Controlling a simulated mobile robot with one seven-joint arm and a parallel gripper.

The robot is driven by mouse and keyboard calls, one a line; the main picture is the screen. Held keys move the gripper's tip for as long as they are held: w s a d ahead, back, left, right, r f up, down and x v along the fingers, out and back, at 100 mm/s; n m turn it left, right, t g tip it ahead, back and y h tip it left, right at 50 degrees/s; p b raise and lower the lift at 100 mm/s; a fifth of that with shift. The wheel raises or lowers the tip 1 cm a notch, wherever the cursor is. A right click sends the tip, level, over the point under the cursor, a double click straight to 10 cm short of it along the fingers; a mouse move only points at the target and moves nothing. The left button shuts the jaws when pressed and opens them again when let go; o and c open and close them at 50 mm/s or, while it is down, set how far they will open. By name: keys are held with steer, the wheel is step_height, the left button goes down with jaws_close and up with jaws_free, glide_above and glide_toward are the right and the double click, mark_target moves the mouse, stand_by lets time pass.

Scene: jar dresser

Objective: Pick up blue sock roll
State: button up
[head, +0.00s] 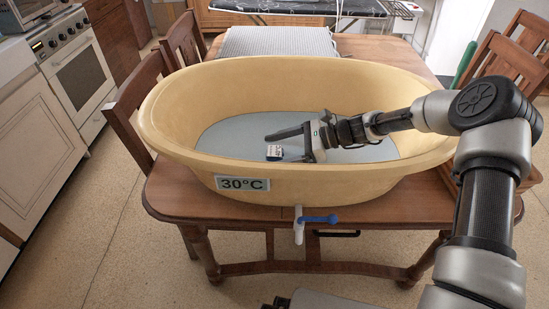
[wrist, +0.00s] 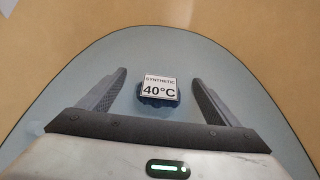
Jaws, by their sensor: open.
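The blue sock roll (wrist: 157,101) is a small dark blue bundle under a white label reading "SYNTHETIC 40°C". It lies on the grey-blue floor of the yellow tub (head: 300,178). In the head view the sock roll (head: 274,153) shows as a small dark object with a white label, left of centre inside the tub. My gripper (head: 285,143) reaches into the tub from the right. In the wrist view my gripper (wrist: 158,88) is open and empty, with the sock roll between the lines of its two fingers and touching neither. The label hides most of the sock roll's top.
The tub stands on a wooden table (head: 170,200) and has a "30°C" sign (head: 243,184) and a blue-handled tap (head: 318,219) on its front. Its high rim surrounds my gripper. Wooden chairs (head: 130,110) stand left and right. A stove (head: 75,65) is at the far left.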

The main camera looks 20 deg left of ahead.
mark_target(274, 151)
steer(key=shift+c, duration=0.4)
steer(key=c, duration=1.1)
steer(key=shift+o, duration=0.2)
steer(key=shift+r, duration=0.1)
step_height(274, 151, up, 10)
steer(key=shift+f+p, duration=0.1)
steer(key=shift+p, duration=1)
